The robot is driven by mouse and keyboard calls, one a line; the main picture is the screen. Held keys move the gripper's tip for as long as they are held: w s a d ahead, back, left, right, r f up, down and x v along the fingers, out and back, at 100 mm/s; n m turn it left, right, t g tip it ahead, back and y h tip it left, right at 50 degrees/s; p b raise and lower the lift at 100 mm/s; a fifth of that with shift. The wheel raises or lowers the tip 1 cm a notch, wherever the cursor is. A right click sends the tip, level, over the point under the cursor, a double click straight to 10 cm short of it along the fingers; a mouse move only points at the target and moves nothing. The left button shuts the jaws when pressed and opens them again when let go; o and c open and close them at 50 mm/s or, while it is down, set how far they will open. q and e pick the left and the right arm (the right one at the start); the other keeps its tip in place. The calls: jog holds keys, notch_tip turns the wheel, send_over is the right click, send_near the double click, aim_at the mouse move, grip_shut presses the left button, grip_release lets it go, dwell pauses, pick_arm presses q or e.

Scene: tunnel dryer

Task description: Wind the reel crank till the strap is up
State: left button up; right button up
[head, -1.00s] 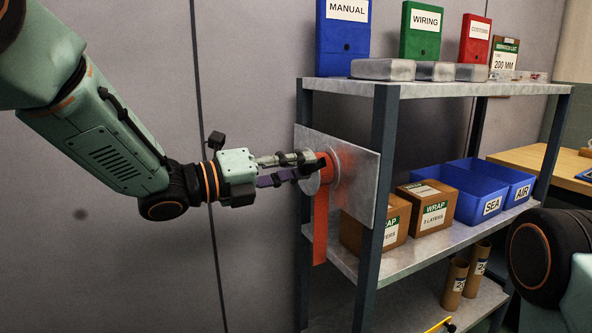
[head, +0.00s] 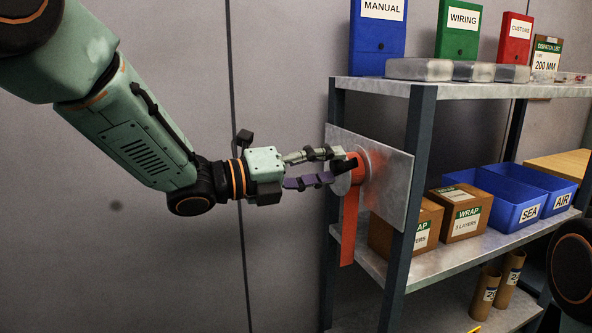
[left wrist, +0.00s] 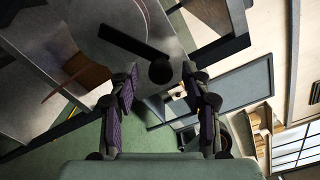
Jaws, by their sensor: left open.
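The reel (head: 360,166) is mounted on a grey metal plate (head: 396,185) at the shelf's left side. Its orange strap (head: 349,225) hangs down below the plate's lower edge. My left gripper (head: 335,165) is open at the front of the reel, around the dark crank handle (head: 345,166). In the left wrist view the crank arm (left wrist: 125,40) crosses the grey reel disc (left wrist: 108,18), and its round knob (left wrist: 160,72) sits between the spread fingers, with gaps to both. My right gripper is out of view.
The metal shelf (head: 470,90) carries blue, green and red binders on top. Wrap boxes (head: 465,213) and blue bins (head: 515,205) stand on the middle shelf, behind the plate. Cardboard tubes (head: 510,280) stand lower. The wall at left is clear.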

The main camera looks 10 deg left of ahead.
pick_arm(q)
jog(key=v, duration=1.1)
jog(key=shift+s, duration=0.15)
dwell(0.8)
